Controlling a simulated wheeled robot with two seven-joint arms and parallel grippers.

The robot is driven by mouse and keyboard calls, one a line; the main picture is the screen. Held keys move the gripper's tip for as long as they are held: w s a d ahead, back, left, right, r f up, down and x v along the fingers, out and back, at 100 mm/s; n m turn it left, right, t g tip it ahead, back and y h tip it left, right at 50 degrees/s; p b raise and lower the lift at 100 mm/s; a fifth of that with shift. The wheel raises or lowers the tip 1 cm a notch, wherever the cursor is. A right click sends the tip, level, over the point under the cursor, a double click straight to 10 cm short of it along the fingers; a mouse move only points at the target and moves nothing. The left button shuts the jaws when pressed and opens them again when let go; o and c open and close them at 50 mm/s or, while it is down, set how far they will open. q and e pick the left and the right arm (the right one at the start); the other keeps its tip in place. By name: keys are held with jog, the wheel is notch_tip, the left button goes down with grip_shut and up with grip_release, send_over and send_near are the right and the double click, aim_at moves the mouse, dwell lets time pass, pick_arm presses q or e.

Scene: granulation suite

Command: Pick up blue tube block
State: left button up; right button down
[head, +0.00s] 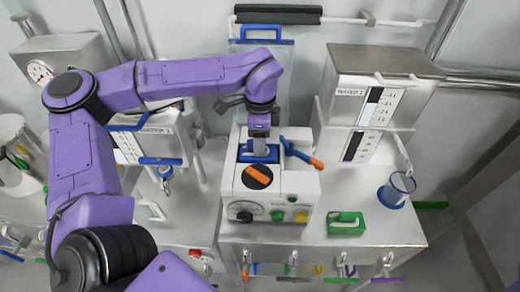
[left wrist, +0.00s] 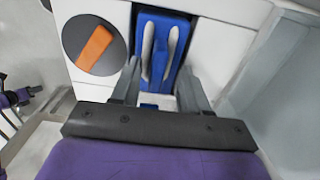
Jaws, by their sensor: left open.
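The blue tube block (left wrist: 179,28), with pale rounded strips along it, sits in a recess in the top of a white machine. In the head view the blue block (head: 243,155) shows partly, and my left gripper hides its middle. My left gripper (head: 260,147) points down over it. In the left wrist view the two grey fingers of this gripper (left wrist: 160,88) are apart, one toward each side of the block. I cannot tell whether they touch it. My right gripper is not in view.
The white machine (head: 237,209) has an orange-handled dial (head: 258,176) beside the recess and an orange-tipped lever (head: 302,155) at its right. A green block (head: 346,222) and a blue-rimmed clear cup (head: 397,188) stand to the right. A steel-topped cabinet (head: 385,62) rises behind.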

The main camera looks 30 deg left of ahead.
pick_arm(q)
jog(key=shift+s, duration=0.45)
jog(key=shift+c, duration=0.9)
jog(key=shift+w, duration=0.2)
grip_shut()
jog(key=shift+r, duration=0.1)
